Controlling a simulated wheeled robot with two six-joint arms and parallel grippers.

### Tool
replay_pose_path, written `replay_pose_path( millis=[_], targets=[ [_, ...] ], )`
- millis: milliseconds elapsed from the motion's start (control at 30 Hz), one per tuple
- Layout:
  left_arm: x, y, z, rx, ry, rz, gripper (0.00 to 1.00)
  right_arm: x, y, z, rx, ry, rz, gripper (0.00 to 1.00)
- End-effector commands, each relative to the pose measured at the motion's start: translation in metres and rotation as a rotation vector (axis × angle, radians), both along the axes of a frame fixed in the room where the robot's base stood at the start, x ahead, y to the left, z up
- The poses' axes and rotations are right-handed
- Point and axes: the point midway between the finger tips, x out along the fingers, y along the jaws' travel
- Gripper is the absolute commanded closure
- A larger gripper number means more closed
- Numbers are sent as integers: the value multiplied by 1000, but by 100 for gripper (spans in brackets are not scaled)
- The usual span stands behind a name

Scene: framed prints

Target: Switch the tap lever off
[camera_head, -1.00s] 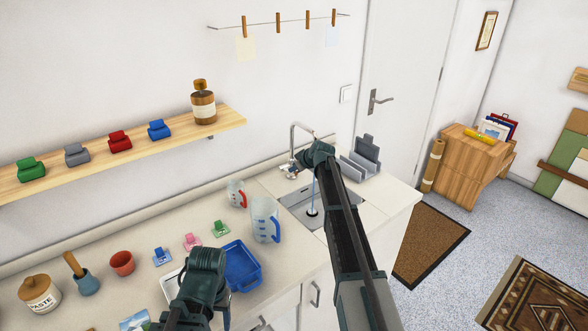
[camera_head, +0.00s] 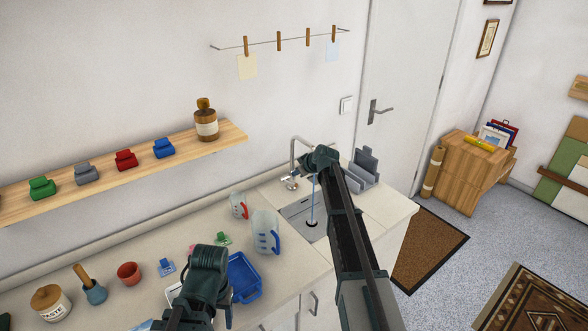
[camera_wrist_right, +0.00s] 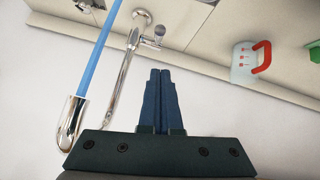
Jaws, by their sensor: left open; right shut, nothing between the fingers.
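The chrome tap (camera_head: 292,160) stands behind the sink (camera_head: 297,208). Blue water (camera_head: 313,205) runs from its spout. In the right wrist view the curved spout (camera_wrist_right: 120,82) and the water stream (camera_wrist_right: 98,50) lie left of my right gripper (camera_wrist_right: 160,72). The tap lever (camera_wrist_right: 157,36), a small grey-chrome knob beside the tap base, lies just beyond the fingertips, apart from them in the picture. That gripper is shut and empty. In the head view my right arm partly covers the spout. My left gripper (camera_head: 207,262) hangs over the counter's front; its fingers are largely hidden.
A clear jug with a blue handle (camera_head: 264,232) and a smaller red-handled jug (camera_head: 238,205) stand left of the sink. A blue tray (camera_head: 244,278) lies near my left arm. A grey rack (camera_head: 363,168) stands right of the tap. A shelf (camera_head: 110,174) runs along the wall.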

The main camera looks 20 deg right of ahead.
Motion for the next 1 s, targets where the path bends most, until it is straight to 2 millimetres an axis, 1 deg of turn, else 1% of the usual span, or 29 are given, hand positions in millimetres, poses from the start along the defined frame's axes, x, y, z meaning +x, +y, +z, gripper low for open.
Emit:
replay_pose_path(
  millis=[33, 100, 233, 367, 733, 800, 867, 967, 1000],
  targets=[
    [0, 0, 13, 0, 0, 0, 40, -14, -3, 13, -1, 0, -1, 100],
    [0, 0, 20, 0, 0, 0, 40, -25, -6, 20, -1, 0, -1, 100],
    [0, 0, 27, 0, 0, -1, 40, -38, -10, 27, 1, -1, -1, 100],
    [0, 0, 28, 0, 0, -1, 40, -42, -12, 28, 0, -1, 0, 100],
    [0, 0, 27, 0, 0, -1, 40, -41, -12, 27, 0, -1, 1, 100],
    [0, 0, 27, 0, 0, -1, 40, -46, -8, 26, 4, 9, 0, 100],
    [0, 0, 27, 0, 0, -1, 40, -58, 1, 23, 12, 35, -2, 100],
    [0, 0, 27, 0, 0, -1, 40, -99, 29, 11, 40, 127, -20, 100],
    [0, 0, 27, 0, 0, -1, 40, -122, 43, 5, 52, 180, -35, 100]
  ],
)
